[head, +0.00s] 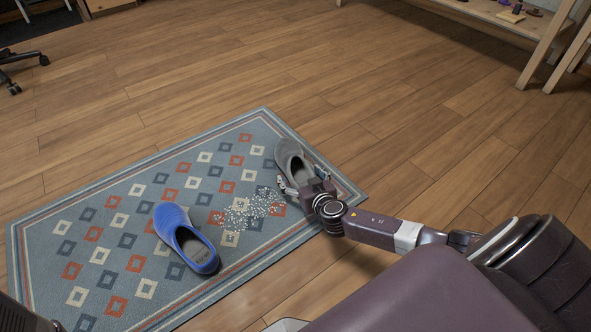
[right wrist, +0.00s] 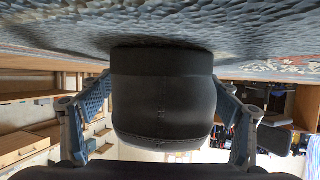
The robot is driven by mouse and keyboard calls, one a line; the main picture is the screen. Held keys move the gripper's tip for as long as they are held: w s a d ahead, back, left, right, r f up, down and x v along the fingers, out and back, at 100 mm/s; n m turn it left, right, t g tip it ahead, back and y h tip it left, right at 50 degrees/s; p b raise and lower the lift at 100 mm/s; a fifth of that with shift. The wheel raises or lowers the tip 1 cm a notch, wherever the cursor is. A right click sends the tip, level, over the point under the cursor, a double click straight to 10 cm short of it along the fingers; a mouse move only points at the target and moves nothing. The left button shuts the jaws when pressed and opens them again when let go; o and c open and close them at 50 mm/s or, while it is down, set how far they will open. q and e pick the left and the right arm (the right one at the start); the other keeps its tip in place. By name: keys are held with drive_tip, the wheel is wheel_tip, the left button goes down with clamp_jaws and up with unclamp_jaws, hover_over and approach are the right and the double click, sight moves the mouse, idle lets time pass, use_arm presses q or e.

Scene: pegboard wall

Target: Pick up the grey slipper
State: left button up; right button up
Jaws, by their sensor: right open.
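The grey slipper (head: 291,158) lies on the patterned rug near its right edge, its toe pointing away from me. My right gripper (head: 303,180) is at the slipper's near end, open, with one finger on each side. In the right wrist view the slipper's dark rounded heel (right wrist: 163,100) fills the space between the two fingers. A narrow gap shows beside parts of the heel; whether the fingertips touch it I cannot tell. The slipper still rests on the rug.
A blue slipper (head: 183,238) lies on the rug (head: 190,284) to the left. White specks (head: 240,212) are scattered between the slippers. A wooden bench (head: 500,17) stands at the back right and a wheeled chair base (head: 14,72) at the left. The wooden floor between is clear.

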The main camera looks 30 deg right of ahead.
drive_tip(key=c, duration=1.3)
drive_tip(key=shift+r, duration=0.1)
